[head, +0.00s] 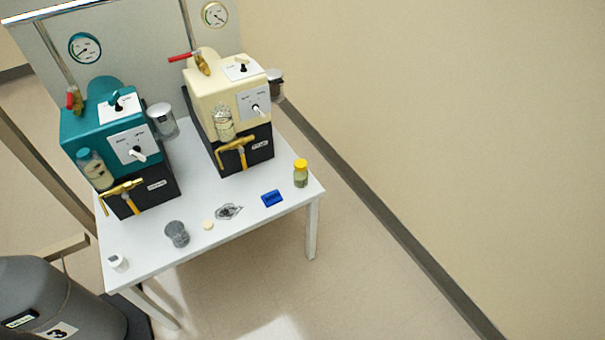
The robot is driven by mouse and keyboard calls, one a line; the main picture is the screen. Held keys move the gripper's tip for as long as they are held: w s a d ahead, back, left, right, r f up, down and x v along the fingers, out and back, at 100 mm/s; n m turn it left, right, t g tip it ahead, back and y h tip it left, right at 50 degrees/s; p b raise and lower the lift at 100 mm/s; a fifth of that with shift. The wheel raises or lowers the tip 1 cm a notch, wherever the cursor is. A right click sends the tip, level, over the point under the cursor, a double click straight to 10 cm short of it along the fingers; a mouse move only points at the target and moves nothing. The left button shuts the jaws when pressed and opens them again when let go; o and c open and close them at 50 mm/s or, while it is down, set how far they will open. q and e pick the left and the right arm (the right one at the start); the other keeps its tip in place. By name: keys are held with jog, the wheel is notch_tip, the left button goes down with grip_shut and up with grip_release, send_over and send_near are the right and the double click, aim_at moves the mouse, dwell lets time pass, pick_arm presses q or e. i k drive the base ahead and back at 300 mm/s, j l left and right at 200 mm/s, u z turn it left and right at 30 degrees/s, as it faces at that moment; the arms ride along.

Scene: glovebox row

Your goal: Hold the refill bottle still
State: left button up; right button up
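No bottle in view is marked as the refill bottle, so I cannot tell for certain which one it is. A small bottle with a yellow cap and greenish contents (300,178) stands upright near the right corner of the white table (190,248). A teal-capped bottle with pale contents (97,173) is tilted at the front of the teal machine (92,132). A clear container with pale contents (223,122) is at the front of the cream machine (212,95). Neither of my grippers is in view.
Brass valves (122,190) stick out at the machine fronts. A blue item (272,198), a crumpled grey piece (228,211), a cream disc (208,225), a grey cup (177,233) and a white cup (118,263) line the front. A grey drum-like body marked 3 (45,300) stands lower left. Floor right is clear.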

aim_at(300, 180)
jog(key=i+l+u, duration=0.4)
jog(key=i+l, duration=0.35)
jog(key=i, duration=0.1)
